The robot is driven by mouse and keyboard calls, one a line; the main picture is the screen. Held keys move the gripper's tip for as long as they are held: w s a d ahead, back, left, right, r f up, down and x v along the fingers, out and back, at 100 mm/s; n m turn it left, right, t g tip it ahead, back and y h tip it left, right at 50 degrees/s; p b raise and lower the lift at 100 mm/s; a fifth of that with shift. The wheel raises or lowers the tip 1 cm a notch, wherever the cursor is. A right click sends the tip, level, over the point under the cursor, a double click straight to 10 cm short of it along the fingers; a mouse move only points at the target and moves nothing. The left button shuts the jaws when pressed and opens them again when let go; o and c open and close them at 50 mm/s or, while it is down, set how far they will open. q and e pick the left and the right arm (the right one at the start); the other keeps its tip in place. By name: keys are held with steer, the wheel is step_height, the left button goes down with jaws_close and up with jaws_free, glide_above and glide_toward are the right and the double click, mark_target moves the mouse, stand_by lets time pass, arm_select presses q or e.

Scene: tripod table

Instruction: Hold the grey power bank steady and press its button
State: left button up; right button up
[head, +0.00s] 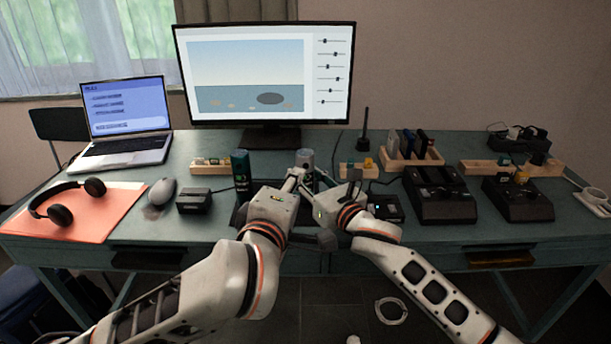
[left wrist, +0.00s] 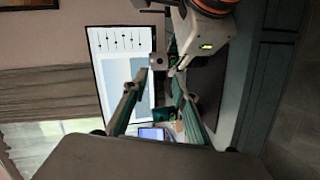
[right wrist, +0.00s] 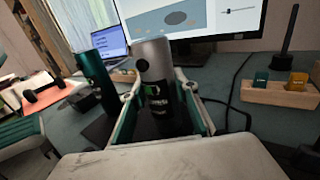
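The grey power bank (head: 306,157) is an upright cylinder on the desk, in front of the monitor. In the right wrist view its silver top and dark labelled lower body (right wrist: 155,75) show between the fingers. My right gripper (head: 318,178) is open around or just in front of it; firm contact cannot be made out. My left gripper (head: 293,181) is open and close beside the right one, pointing toward the power bank. In the left wrist view the grey power bank (left wrist: 158,62) appears beyond the left fingertips.
A dark green cylinder (head: 241,172) stands just left of the power bank. The monitor (head: 265,75) is behind. Chargers (head: 440,200) and wooden holders (head: 358,170) are to the right.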

arm_select(q)
jaws_close()
stand_by(1.2)
